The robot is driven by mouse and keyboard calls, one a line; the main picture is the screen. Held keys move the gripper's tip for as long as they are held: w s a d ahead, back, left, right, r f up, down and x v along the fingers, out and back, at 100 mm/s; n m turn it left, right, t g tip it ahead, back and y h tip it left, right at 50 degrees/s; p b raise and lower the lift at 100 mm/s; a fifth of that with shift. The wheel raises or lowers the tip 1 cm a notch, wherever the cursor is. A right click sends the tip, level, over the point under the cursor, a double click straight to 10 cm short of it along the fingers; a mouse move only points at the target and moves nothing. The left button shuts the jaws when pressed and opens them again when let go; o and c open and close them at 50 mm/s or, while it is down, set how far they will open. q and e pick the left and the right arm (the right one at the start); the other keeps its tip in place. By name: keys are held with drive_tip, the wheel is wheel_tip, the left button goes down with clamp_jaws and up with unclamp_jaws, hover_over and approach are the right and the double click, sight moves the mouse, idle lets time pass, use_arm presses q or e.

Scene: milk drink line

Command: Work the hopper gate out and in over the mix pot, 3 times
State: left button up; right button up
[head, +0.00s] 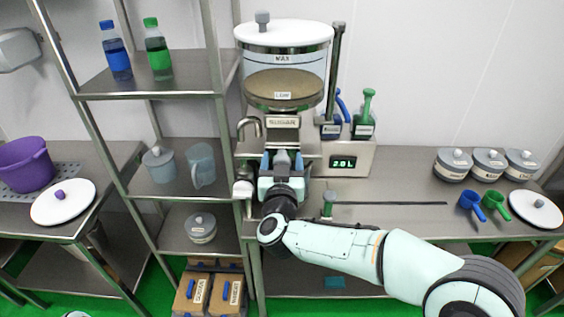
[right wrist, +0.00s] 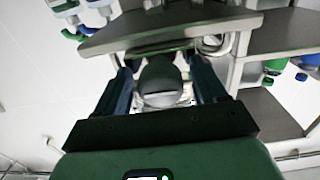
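The sugar hopper (head: 284,70) stands on the back of the counter, clear-walled with a white lid and brown contents near its low mark. Its SUGAR label (head: 284,122) is below the bowl. My right gripper (head: 283,160) is in front of the hopper's lower part. In the right wrist view its two blue fingers (right wrist: 162,85) stand either side of a grey rounded knob (right wrist: 160,78), apparently the gate's handle, with a small gap at each side. The gate plate and its position are hidden. I cannot make out the mix pot.
A green-digit display (head: 344,163) and holders with blue and green tools stand right of the hopper. Several lidded tubs (head: 453,164) and blue and green scoops (head: 472,205) are on the right counter. A shelf rack (head: 160,92) with bottles stands close at left.

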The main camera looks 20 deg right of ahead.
drive_tip(key=shift+s+a, duration=0.2)
drive_tip(key=shift+s, duration=0.3)
use_arm(q)
drive_tip(key=s+f+b, duration=0.2)
drive_tip(key=f, duration=0.1)
drive_tip(key=shift+s+f+b, duration=0.15)
drive_tip(key=shift+f+b, duration=0.05)
drive_tip(key=shift+b, duration=0.15)
use_arm(e)
drive_tip(key=v, duration=1.2)
drive_tip(key=shift+s, duration=0.25)
